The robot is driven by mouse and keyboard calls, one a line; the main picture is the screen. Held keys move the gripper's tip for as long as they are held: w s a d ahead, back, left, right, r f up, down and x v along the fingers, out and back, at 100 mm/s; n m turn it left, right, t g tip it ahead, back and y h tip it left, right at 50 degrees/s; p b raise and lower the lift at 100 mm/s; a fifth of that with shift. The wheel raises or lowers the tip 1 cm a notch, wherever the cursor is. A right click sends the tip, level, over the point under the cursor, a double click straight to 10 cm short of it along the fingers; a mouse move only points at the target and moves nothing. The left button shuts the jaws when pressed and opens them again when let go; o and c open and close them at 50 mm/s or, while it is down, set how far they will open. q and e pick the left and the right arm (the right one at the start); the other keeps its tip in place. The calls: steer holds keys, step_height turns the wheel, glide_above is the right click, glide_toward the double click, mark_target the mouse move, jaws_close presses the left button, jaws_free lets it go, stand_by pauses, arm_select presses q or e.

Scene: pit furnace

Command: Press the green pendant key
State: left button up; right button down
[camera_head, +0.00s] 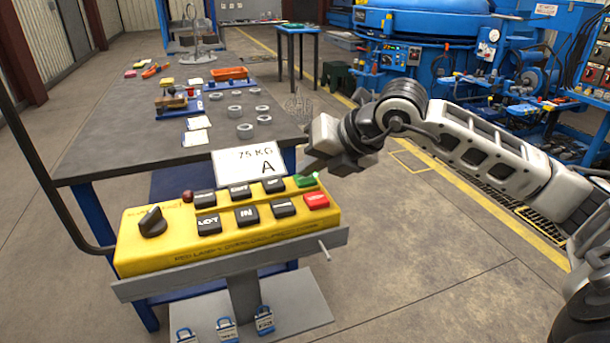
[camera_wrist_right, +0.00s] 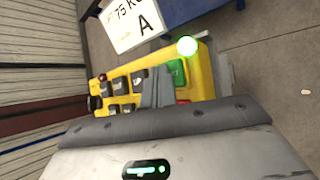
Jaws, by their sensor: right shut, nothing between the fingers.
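The yellow pendant (camera_head: 225,238) sits on a grey bracket in the lower left of the head view. Its green key (camera_head: 306,181) is at the right end of the back row, with a red key (camera_head: 316,201) in front of it. My right gripper (camera_head: 312,162) is shut and empty, just behind and above the green key; contact cannot be told. In the right wrist view the green key (camera_wrist_right: 177,74) shows beside my closed fingers (camera_wrist_right: 155,88), and a round green light (camera_wrist_right: 187,46) glows beyond it. My left gripper is not in view.
A black rotary knob (camera_head: 152,222) and several black keys share the pendant. A white "75 KG A" card (camera_head: 248,161) stands behind it. A grey workbench (camera_head: 170,135) holds metal rings and an orange tray (camera_head: 229,73). Padlocks (camera_head: 227,329) hang below. Floor to the right is clear.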

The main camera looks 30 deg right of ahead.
mark_target(310, 180)
steer(key=shift+r+p, duration=0.55)
steer(key=shift+r, duration=0.25)
steer(key=shift+r, duration=0.1)
step_height(310, 180, up, 5)
steer(key=p, duration=0.3)
steer(key=shift+p, duration=0.3)
